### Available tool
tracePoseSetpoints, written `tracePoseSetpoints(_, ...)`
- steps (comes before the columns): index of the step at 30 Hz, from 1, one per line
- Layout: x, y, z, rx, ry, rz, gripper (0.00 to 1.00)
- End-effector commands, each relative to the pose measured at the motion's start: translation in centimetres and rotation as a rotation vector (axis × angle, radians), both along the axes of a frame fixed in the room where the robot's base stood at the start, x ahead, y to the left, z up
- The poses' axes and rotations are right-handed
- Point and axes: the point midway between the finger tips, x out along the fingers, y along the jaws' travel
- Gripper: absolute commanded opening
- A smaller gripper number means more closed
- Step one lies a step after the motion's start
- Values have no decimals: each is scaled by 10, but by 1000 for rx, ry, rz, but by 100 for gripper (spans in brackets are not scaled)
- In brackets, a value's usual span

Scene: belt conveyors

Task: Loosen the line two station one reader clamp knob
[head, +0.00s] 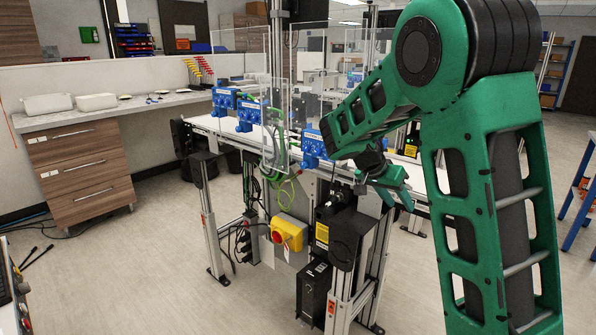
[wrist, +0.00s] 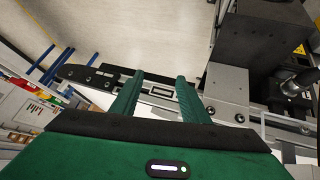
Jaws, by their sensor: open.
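My gripper (head: 398,192) is open and empty in the head view, beside the belt conveyor (head: 208,123) on its right part. In the wrist view its two green fingers (wrist: 160,82) stand apart with nothing between them, over the conveyor's side rail. A black cylindrical part with a ribbed end (wrist: 296,84) sits at the right of the wrist view, apart from the fingers. I cannot tell whether it belongs to the reader clamp. The clamp knob cannot be made out for certain in either view; my arm hides part of the station in the head view.
Blue units (head: 313,146) stand along the conveyor behind a clear guard panel. A yellow box with a red knob (head: 288,233) and a black motor (head: 350,240) hang below the belt. A drawer cabinet (head: 82,172) stands left. The floor in front is open.

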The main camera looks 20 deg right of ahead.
Motion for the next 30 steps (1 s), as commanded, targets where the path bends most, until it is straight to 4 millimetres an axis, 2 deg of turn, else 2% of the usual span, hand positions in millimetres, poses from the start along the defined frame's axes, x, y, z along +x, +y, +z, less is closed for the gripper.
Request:
tracePoseSetpoints(1, 21, 10, -2, -45, -24, 0, 41)
tracePoseSetpoints(3, 45, 22, 0, -105, -72, -9, 41)
tracePoseSetpoints(11, 119, 79, 6, -300, -260, -9, 41)
tracePoseSetpoints(14, 145, 111, 7, -371, -348, 6, 41)
tracePoseSetpoints(18, 178, 169, 10, -468, -497, 45, 41)
tracePoseSetpoints(24, 203, 254, 13, -566, -710, 111, 41)
tracePoseSetpoints(27, 208, 284, 14, -590, -782, 137, 41)
tracePoseSetpoints(30, 209, 300, 15, -602, -825, 151, 41)
